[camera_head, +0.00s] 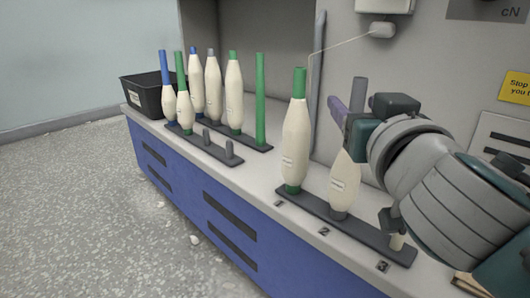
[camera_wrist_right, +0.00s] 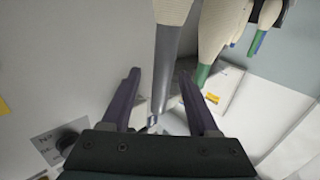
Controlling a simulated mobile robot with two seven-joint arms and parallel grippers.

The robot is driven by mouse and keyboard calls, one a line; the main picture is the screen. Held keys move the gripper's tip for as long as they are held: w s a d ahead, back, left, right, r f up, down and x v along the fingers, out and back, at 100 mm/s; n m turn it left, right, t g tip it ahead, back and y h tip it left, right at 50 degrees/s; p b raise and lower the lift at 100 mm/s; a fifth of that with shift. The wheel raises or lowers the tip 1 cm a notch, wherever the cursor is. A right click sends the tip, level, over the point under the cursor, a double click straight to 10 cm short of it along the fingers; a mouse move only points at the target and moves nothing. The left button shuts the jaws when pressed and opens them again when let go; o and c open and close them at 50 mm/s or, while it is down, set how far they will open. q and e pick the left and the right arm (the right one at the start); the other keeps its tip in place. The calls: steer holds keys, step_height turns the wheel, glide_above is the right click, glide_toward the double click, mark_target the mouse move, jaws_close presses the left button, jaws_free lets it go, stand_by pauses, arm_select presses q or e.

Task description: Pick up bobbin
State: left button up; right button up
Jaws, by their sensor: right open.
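In the head view, a green-tubed bobbin (camera_head: 296,135) with cream yarn stands upright at position 1 of the front holder (camera_head: 345,227). A grey-tubed bobbin (camera_head: 345,185) stands at position 2, its upper part partly covered by my right gripper (camera_head: 340,108). The right gripper's purple fingers are open around the height of the grey tube's top. In the right wrist view, the grey tube (camera_wrist_right: 166,65) passes between the open fingers (camera_wrist_right: 158,92) with gaps visible; the green bobbin (camera_wrist_right: 218,35) is to its right. My left gripper is not in view.
A black bin (camera_head: 143,97) stands at the counter's far left. The machine wall (camera_head: 430,60) rises close behind the front holder.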

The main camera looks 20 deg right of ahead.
steer(key=x, duration=0.3)
steer(key=shift+w+r, duration=0.1)
steer(key=shift+r, duration=0.1)
steer(key=shift+c, duration=0.3)
steer(key=shift+c, duration=0.7)
jaws_close()
